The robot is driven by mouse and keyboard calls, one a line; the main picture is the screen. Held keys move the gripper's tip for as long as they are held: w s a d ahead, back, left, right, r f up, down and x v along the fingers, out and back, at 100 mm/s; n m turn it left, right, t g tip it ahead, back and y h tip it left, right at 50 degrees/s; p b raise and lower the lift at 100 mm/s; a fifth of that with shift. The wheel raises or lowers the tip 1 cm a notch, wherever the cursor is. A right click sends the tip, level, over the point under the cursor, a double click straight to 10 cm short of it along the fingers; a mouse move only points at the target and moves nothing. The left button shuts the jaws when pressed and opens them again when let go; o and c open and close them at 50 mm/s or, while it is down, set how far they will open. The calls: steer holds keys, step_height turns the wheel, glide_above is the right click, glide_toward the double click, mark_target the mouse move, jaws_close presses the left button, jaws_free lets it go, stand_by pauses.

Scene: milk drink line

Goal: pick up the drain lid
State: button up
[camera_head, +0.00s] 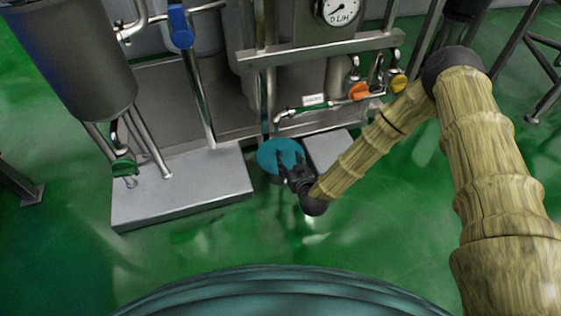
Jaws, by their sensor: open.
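A round blue disc, which looks like the drain lid (268,152), lies low by the foot of the steel machine, between two grey blocks. My gripper (289,160) is dark and reaches in from the right. Its open fingers overlap the right part of the disc in this view. I cannot tell whether they touch it. The fingers hide part of the disc, and what lies under it is not visible.
A wide grey plinth (180,190) is left of the disc, and a smaller grey block (325,148) is right of it. Steel pipes and a machine frame (320,52) rise behind. A steel tank (75,60) stands at left. Green floor (225,240) in front is clear.

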mark_target(281, 148)
steer(key=b+x, duration=0.2)
steer(key=x, duration=0.4)
steer(key=shift+d+b, duration=0.1)
steer(key=shift+b, duration=0.2)
steer(key=b+x, duration=0.3)
steer(key=x, duration=0.1)
steer(key=shift+f+b, duration=0.3)
steer(key=shift+b, duration=0.05)
steer(key=shift+w+a, duration=0.3)
steer(key=shift+w, duration=0.15)
jaws_close()
